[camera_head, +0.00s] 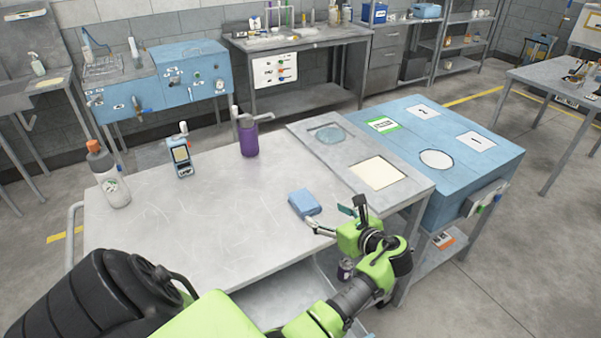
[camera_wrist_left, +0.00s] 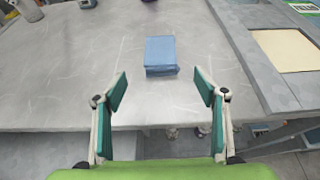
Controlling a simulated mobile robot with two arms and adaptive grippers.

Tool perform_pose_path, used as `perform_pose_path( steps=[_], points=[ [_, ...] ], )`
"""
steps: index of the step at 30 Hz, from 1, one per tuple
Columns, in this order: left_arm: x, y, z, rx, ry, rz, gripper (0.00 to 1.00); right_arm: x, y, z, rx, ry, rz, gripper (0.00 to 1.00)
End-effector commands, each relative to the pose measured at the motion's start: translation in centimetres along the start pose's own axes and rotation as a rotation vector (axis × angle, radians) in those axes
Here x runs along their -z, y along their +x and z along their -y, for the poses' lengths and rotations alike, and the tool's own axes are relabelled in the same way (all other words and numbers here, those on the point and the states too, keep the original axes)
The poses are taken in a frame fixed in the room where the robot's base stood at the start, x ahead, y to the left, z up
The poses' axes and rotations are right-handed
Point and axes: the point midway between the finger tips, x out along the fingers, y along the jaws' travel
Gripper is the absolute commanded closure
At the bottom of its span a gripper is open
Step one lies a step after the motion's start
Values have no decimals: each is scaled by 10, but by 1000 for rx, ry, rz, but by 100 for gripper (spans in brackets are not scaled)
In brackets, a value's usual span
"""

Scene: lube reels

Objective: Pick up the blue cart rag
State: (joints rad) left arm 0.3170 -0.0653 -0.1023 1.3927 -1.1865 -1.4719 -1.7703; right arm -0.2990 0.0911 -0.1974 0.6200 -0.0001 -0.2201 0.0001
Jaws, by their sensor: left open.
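The blue cart rag (camera_head: 304,202) is a small folded light-blue block lying flat on the grey metal cart top (camera_head: 205,225), near its front right part. In the left wrist view the rag (camera_wrist_left: 161,55) lies ahead of the fingers, roughly centred between them. My left gripper (camera_head: 336,213) is open and empty at the cart's front edge, just right of the rag in the head view. In the left wrist view its two fingers (camera_wrist_left: 162,92) are spread wide and apart from the rag. My right gripper is not in view.
On the cart stand a white bottle with an orange cap (camera_head: 113,180), a handheld blue device (camera_head: 181,158) and a purple bottle (camera_head: 248,137). A grey panel with a cream pad (camera_head: 378,172) and a blue bench (camera_head: 470,165) adjoin on the right. Cart top around the rag is clear.

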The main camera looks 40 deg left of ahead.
Motion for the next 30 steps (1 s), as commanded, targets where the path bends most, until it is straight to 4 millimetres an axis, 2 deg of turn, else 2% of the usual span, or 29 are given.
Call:
perform_pose_path(
  steps=[3, 15, 25, 30],
  points=[
    [8, 12, 0, -1, -2, 1, 35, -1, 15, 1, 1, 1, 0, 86],
    [9, 74, 0, -1, -3, 1, 35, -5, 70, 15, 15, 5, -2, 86],
    [6, 91, 0, 0, -1, 0, 35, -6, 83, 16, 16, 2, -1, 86],
    [10, 106, 0, 0, -5, 1, 35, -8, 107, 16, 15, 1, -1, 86]
  ],
)
